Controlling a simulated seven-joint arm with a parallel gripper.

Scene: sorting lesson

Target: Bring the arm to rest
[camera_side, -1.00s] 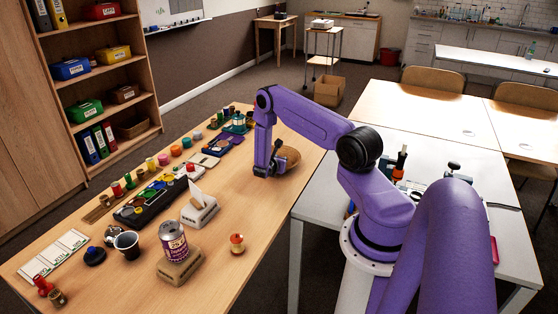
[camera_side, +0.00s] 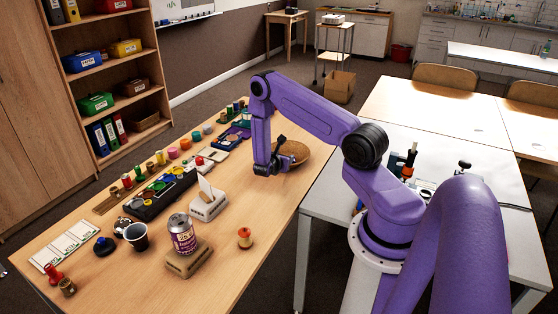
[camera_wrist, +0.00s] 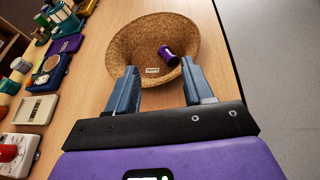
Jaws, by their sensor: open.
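My gripper (camera_wrist: 157,66) is open, with its two blue-grey fingers apart and nothing between them in the wrist view. Beyond the fingertips stands a round cork-brown bowl (camera_wrist: 130,42) with a small label on its near side. A purple spool-like piece (camera_wrist: 168,56) lies tilted inside the bowl. In the side view the bowl (camera_side: 298,151) sits near the right edge of the wooden table, partly behind my gripper and wrist. The fingertips are hard to make out there, and I cannot tell their exact height over the bowl.
The table's right front is bare.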

